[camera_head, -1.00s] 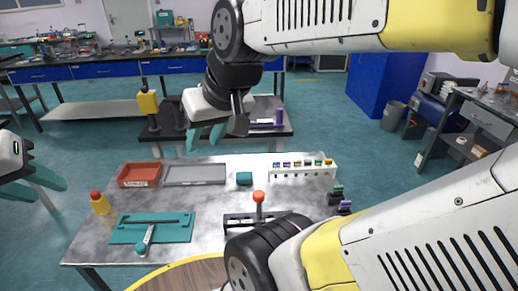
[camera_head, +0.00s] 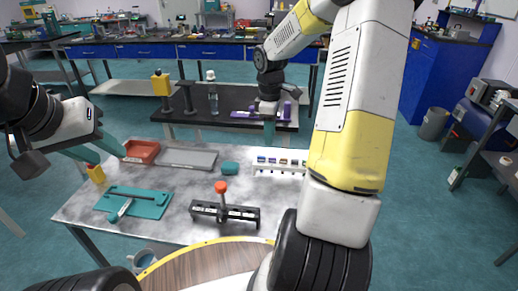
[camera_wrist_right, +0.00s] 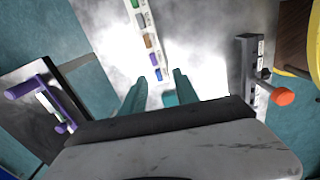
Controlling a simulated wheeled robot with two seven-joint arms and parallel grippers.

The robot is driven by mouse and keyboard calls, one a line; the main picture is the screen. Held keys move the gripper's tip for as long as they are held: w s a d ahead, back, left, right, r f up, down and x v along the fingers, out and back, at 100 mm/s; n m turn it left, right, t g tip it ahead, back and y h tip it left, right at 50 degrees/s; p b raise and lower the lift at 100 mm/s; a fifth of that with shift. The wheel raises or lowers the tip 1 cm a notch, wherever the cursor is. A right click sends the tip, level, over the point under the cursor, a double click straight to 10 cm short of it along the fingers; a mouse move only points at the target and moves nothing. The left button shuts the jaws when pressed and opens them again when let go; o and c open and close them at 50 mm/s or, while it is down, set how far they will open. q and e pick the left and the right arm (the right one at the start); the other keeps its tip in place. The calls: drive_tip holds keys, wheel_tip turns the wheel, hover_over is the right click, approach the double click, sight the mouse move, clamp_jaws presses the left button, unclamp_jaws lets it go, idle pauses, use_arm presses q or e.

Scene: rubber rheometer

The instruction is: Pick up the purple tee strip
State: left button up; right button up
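The purple tee strip (camera_head: 242,115) lies on the dark rear table, partly hidden behind my right gripper; a purple upright post (camera_head: 287,111) stands at its right. In the right wrist view the purple pieces (camera_wrist_right: 24,88) show at the far left, to the left of the fingers. My right gripper (camera_head: 269,131) has teal fingers pointing down and overlaps the front of the rear table in the head view. In the right wrist view (camera_wrist_right: 157,93) its fingers are apart with nothing held. My left gripper (camera_head: 94,150) is open and empty over the front table's left side.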

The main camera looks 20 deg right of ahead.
sight(273, 158)
drive_tip(key=f, duration=0.2)
drive_tip(key=w+d+f, duration=0.1)
drive_tip(key=shift+d+n, duration=0.1)
drive_tip(key=shift+n, duration=0.3)
drive_tip(key=f, duration=0.7)
drive_tip(key=shift+d+f, duration=0.2)
drive_tip(key=shift+d, duration=0.1)
clamp_jaws()
